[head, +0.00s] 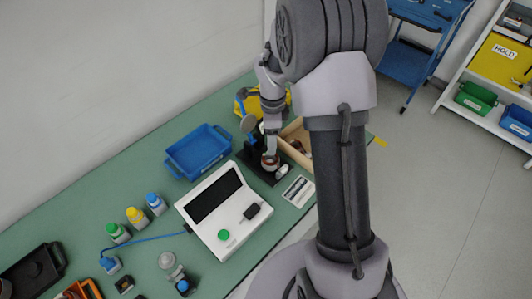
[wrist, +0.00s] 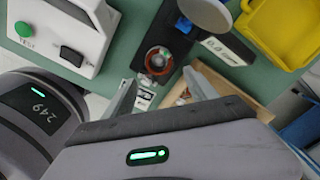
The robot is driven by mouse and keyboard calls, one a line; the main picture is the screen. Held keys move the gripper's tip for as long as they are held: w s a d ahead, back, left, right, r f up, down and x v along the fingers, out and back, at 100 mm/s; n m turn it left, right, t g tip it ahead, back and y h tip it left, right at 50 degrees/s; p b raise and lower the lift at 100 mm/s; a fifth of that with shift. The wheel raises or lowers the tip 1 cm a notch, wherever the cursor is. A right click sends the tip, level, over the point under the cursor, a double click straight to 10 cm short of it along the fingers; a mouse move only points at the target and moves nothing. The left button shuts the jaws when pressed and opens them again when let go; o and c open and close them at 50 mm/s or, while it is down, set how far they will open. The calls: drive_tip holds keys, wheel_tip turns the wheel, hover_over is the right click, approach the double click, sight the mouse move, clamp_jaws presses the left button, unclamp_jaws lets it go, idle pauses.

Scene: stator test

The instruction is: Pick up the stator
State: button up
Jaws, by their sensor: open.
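In the head view the stator (head: 270,162) shows just below my gripper (head: 271,150). In the wrist view my gripper (wrist: 160,76) is open, with its two fingers apart and nothing between the tips. The stator appears just beyond the fingertips, roughly centred between them. I cannot tell the exact height gap.
A white test unit (head: 225,212) with a green button stands left of the fixture. A wooden box (head: 296,136) is close on the right, and a blue tray (head: 198,150) lies behind left. A round disc on a stand (wrist: 207,14) rises near the fixture. A yellow bin (wrist: 283,28) is beyond.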

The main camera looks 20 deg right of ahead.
drive_tip(key=b, duration=0.1)
hover_over(272, 161)
drive_tip(key=f, duration=0.6)
drive_tip(key=shift+w+a+f, duration=0.1)
drive_tip(key=shift+w, duration=0.1)
wheel_tip(272, 161, down, 6)
drive_tip(key=shift+s+r+b, duration=0.15)
drive_tip(key=shift+r+b, duration=0.05)
drive_tip(key=shift+b, duration=1)
drive_tip(key=shift+r, duration=0.15)
drive_tip(key=shift+c, duration=0.3)
clamp_jaws()
